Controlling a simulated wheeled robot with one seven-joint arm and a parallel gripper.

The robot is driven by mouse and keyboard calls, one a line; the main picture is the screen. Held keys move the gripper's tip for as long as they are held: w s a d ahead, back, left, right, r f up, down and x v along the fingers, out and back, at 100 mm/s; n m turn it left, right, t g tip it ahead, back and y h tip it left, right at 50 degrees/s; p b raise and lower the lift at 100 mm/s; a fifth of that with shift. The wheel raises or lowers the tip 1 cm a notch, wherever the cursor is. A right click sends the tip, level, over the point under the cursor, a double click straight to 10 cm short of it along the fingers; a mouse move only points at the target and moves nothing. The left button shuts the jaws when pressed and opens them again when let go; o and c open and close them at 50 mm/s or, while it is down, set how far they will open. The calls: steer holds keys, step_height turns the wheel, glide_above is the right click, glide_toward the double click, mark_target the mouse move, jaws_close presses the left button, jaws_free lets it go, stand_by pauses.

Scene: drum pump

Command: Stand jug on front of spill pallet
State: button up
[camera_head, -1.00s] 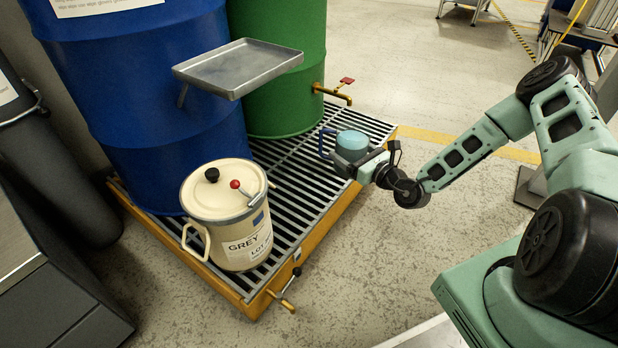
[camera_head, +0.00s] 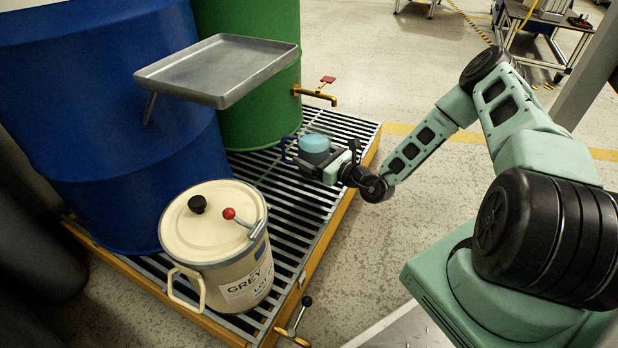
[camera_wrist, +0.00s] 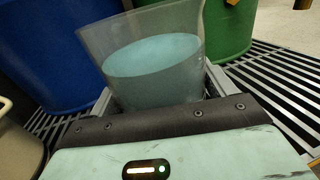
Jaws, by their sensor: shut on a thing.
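My gripper (camera_head: 334,168) is shut on a small jug (camera_head: 314,150) with light blue liquid inside and a dark blue handle on its left. The jug looks upright, over the right part of the spill pallet's grating; I cannot tell whether its base touches the slats. The jug also fills the middle of the wrist view (camera_wrist: 150,65), clear-walled, between the gripper's fingers, with its base hidden. The spill pallet (camera_head: 345,137) is a dark slatted grating with a yellow-orange frame. Bare grating shows around the jug.
A cream lidded pot (camera_head: 235,262) labelled GREY stands on the near part of the pallet. A blue drum (camera_head: 120,120) and a green drum (camera_head: 245,110) stand behind. A metal tray (camera_head: 215,75) juts out above the grating. A brass tap (camera_head: 316,94) sticks out from the green drum.

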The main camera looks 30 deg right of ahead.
step_height(320, 180, down, 7)
steer(key=b, duration=0.4)
steer(key=shift+r, duration=0.3)
steer(key=o, duration=1.5)
steer(key=shift+f, duration=0.2)
steer(key=shift+r, duration=0.15)
steer(key=p+v, duration=0.6)
steer(key=v, duration=0.6)
